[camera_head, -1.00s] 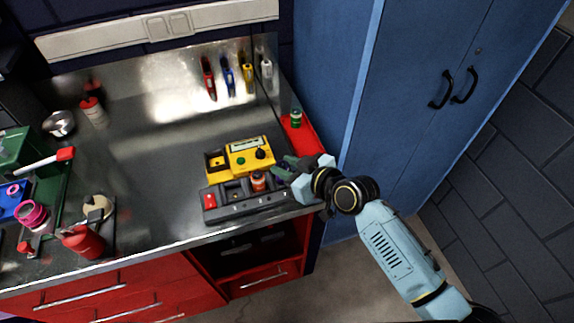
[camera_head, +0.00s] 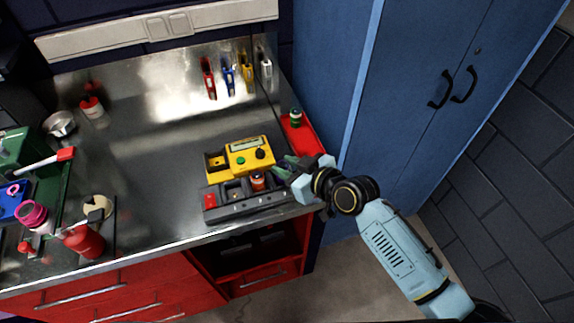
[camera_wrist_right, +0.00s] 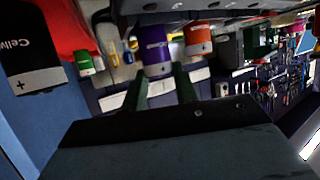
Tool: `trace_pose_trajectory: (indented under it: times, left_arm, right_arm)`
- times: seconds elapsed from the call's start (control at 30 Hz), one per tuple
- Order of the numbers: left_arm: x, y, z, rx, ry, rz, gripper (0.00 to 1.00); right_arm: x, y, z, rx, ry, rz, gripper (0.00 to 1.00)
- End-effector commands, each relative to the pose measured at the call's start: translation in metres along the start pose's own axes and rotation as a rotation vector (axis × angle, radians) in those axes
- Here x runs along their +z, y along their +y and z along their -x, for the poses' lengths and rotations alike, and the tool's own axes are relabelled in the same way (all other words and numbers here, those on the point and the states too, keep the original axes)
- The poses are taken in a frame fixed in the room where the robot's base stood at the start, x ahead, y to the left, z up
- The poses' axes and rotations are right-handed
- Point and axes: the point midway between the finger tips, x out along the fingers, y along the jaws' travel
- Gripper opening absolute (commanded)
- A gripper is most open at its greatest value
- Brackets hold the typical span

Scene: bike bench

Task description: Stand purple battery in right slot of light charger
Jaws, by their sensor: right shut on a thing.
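The light charger (camera_head: 236,212) is a long dark grey block with a red square at its left end, near the bench's front right. An orange battery (camera_head: 258,181) stands in it; it also shows in the right wrist view (camera_wrist_right: 198,38). My right gripper (camera_head: 282,170) is at the charger's right end. In the right wrist view its green fingers (camera_wrist_right: 162,85) are shut on the purple battery (camera_wrist_right: 156,45), which has a pale end band. In the head view the gripper hides the purple battery and the right slot, so I cannot tell how far in it sits. My left gripper is out of view.
A yellow tester (camera_head: 250,155) stands just behind the charger. A red tray (camera_head: 306,139) holds a green-banded battery (camera_head: 296,116) behind my right gripper. A blue cabinet (camera_head: 400,110) stands to the right. The middle of the bench (camera_head: 150,170) is clear.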

Motion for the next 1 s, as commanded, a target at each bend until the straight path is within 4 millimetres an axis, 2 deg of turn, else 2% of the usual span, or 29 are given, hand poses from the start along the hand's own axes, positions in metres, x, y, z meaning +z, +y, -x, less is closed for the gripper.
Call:
trace_pose_trajectory:
  times: [0.67,0.7,0.73,0.77,1.0]
  left_arm:
    - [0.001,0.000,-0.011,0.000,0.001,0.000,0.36]
    - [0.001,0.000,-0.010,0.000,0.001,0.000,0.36]
    - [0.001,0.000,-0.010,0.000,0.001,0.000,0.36]
    - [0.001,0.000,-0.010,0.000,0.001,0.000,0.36]
    - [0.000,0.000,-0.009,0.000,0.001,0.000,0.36]
  right_arm:
    - [0.011,0.000,-0.005,0.000,0.000,0.000,0.03]
    - [0.011,0.000,-0.005,0.000,0.000,-0.001,0.32]
    - [0.010,0.000,-0.004,0.000,0.000,-0.001,0.35]
    - [0.010,0.000,-0.004,0.000,0.000,-0.001,0.38]
    - [0.011,0.000,-0.004,-0.001,-0.001,-0.001,0.38]
